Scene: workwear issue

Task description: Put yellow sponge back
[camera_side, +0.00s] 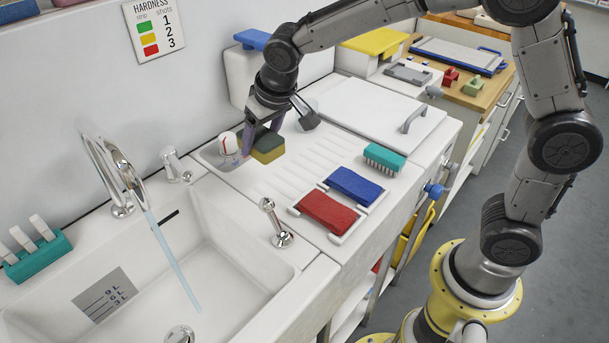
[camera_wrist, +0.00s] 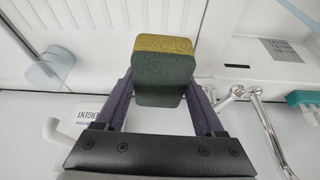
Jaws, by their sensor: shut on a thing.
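The yellow sponge (camera_side: 268,148) has a yellow body and a dark green scouring face. In the side view it is at the back of the white ridged drainboard (camera_side: 272,190); I cannot tell whether it rests there or hangs just above. My gripper (camera_side: 262,136) points down over it, one purple finger showing at its left. In the wrist view the sponge (camera_wrist: 165,75) sits between the two purple fingers of my gripper (camera_wrist: 163,92), green face toward the camera. My gripper is shut on it.
Red (camera_side: 326,212) and blue (camera_side: 355,186) pads lie in white holders at the drainboard's front. A teal brush (camera_side: 384,157) is behind them. A white red-marked knob (camera_side: 228,143) stands close left of the sponge. The sink (camera_side: 150,260) and faucet (camera_side: 120,165) are left.

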